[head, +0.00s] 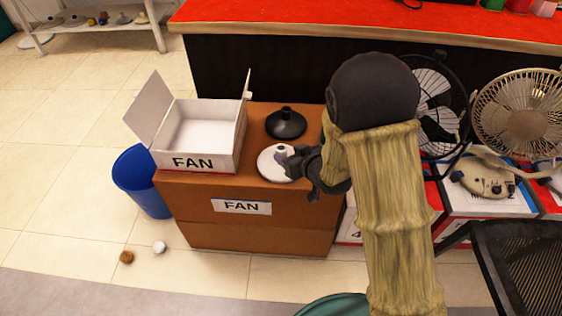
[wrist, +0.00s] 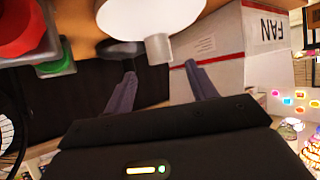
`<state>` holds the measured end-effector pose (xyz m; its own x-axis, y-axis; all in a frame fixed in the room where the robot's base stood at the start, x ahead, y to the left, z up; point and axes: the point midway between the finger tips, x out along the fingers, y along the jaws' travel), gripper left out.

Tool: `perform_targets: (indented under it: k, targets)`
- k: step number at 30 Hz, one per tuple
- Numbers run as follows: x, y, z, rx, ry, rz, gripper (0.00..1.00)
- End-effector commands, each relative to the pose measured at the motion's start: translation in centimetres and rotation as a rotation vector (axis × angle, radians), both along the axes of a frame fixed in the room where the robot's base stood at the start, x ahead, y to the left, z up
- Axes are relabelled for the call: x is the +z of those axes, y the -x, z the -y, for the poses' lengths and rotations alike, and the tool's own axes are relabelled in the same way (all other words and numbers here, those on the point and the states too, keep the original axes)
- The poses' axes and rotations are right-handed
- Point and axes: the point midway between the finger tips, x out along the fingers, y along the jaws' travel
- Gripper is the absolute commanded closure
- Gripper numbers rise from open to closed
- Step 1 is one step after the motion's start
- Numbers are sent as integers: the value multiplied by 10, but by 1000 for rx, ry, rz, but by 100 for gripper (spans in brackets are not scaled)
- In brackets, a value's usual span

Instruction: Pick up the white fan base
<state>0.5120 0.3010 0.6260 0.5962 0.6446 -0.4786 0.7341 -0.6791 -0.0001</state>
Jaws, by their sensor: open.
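The white fan base (head: 270,167), a round disc with a short stem, stands upright on the brown cardboard box (head: 185,190) near its front. My gripper (head: 291,160) is just right of the base in the head view and partly covers its right side. In the wrist view the white fan base (wrist: 150,14) shows at the top, cut off by the frame edge. Its stem points toward the gap between the two open fingers of my gripper (wrist: 160,68). The gripper holds nothing, and I cannot tell whether a finger touches the stem.
A black fan base (head: 286,125) stands behind the white one on the same box. An open white box marked FAN (head: 225,152) is to the left. A blue bin (head: 143,182) stands on the floor. Fans (head: 520,110) and a black mesh chair (head: 525,260) are at right.

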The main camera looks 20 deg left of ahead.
Motion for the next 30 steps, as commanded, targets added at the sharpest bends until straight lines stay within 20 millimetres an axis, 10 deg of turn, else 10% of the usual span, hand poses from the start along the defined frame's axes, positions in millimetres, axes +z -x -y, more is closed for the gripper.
perform_targets:
  k: [27,30]
  targets:
    - [-27,-28,-31,0,1,-1,43]
    - [-27,-28,-31,0,1,-1,59]
